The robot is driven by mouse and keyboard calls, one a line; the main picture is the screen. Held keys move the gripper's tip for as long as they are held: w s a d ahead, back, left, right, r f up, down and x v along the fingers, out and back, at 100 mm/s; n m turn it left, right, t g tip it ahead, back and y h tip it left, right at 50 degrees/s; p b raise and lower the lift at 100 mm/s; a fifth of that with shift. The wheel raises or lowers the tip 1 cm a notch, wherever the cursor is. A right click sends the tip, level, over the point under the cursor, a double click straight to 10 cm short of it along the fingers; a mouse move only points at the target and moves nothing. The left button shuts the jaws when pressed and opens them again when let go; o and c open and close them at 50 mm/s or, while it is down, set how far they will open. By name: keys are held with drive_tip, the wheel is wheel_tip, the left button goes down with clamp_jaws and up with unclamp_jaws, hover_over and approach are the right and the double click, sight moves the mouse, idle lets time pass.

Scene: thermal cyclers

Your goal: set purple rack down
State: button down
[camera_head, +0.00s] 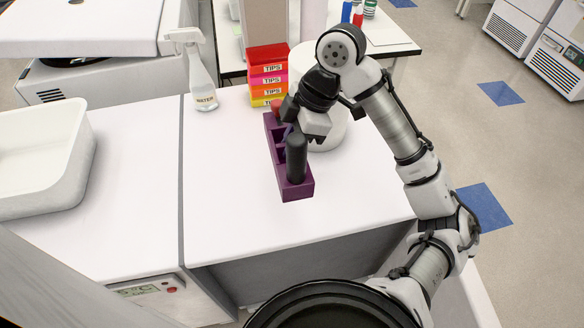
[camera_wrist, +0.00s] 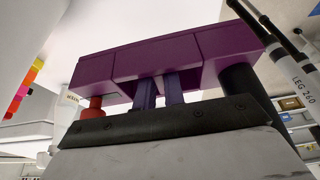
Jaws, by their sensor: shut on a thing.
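The purple rack (camera_head: 297,191) is a long block over the white bench, right of the seam, its long side running away from me. A dark cylinder (camera_head: 297,158) stands upright in its near end, and a red item (camera_head: 277,106) shows at its far end. My gripper (camera_head: 287,138) is over the rack's middle and shut on it; the arm partly hides the grip. In the wrist view the rack (camera_wrist: 155,58) fills the upper middle, with the red item (camera_wrist: 93,107) left and the dark cylinder (camera_wrist: 243,80) right. I cannot tell whether the rack's underside touches the bench.
A stacked tips box (camera_head: 267,75) stands behind the rack, with a white round container (camera_head: 328,128) close on its right. A water spray bottle (camera_head: 203,80) is at back left. A white tub (camera_head: 45,160) lies far left. The bench (camera_head: 230,195) is clear left of and before the rack.

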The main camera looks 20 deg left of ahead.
wheel_tip(320, 180, down, 11)
drive_tip(key=shift+f, duration=0.1)
idle(0.3)
drive_tip(key=shift+f, duration=0.15)
drive_tip(key=c, duration=1.5)
unclamp_jaws()
drive_tip(key=shift+r+p, duration=0.3)
drive_tip(key=shift+p, duration=0.1)
drive_tip(key=shift+w+d+r, duration=0.15)
drive_tip(key=shift+w+r, duration=0.05)
drive_tip(key=shift+r, duration=0.1)
drive_tip(key=b+v, duration=0.2)
drive_tip(key=v, duration=0.9)
